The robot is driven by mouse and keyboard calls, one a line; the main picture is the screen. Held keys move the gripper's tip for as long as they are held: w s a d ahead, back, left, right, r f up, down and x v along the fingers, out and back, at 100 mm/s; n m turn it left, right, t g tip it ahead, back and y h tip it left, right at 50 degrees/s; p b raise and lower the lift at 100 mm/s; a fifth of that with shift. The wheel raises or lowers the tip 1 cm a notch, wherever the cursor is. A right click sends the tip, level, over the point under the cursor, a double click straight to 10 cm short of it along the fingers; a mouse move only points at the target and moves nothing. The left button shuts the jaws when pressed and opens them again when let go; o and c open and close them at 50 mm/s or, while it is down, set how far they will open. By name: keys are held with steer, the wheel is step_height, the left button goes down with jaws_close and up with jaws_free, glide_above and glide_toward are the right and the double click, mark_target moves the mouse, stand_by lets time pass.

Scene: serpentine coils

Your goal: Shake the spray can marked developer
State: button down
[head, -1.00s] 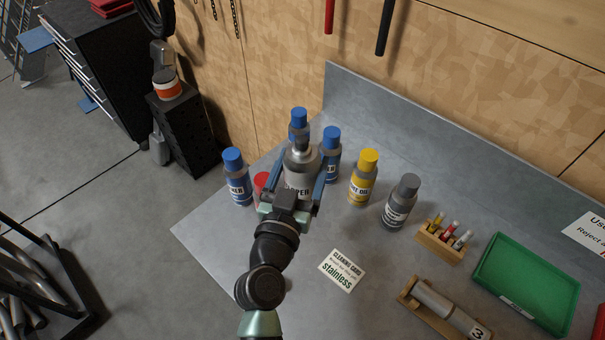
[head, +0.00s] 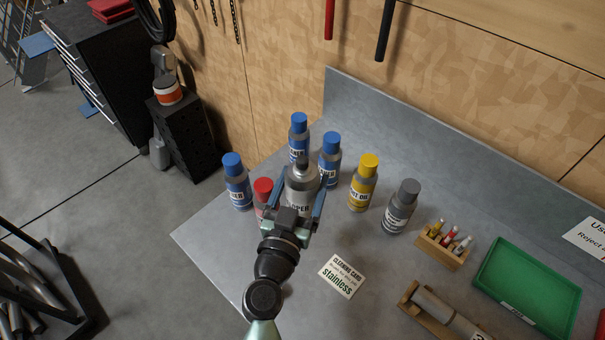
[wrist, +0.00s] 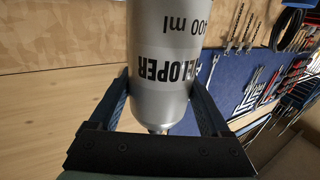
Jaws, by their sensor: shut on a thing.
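The silver spray can marked developer (head: 301,187) is between the fingers of my gripper (head: 298,200), which is shut on it. In the wrist view the can (wrist: 165,85) shows its label upside down, with "ELOPER" and "400 ml" readable, and my gripper's fingers (wrist: 162,100) press on both sides. In the head view the can looks held above the bench among the other cans; its base is hidden by my gripper.
Blue-capped cans (head: 237,182) stand left of and behind the held can, with a red-capped can (head: 263,192) close beside it. A yellow-capped can (head: 363,184) and a grey-capped can (head: 400,207) stand to the right.

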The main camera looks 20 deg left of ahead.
mark_target(302, 171)
step_height(302, 171, down, 2)
steer(key=shift+a+f, duration=0.1)
steer(key=shift+f, duration=0.15)
step_height(302, 171, up, 6)
steer(key=shift+r, duration=0.15)
step_height(302, 171, down, 6)
steer(key=shift+f, duration=0.15)
step_height(302, 171, up, 6)
steer(key=shift+r, duration=0.15)
step_height(302, 171, down, 6)
steer(key=shift+f, duration=0.15)
step_height(302, 171, up, 6)
steer(key=shift+r, duration=0.1)
step_height(302, 171, down, 6)
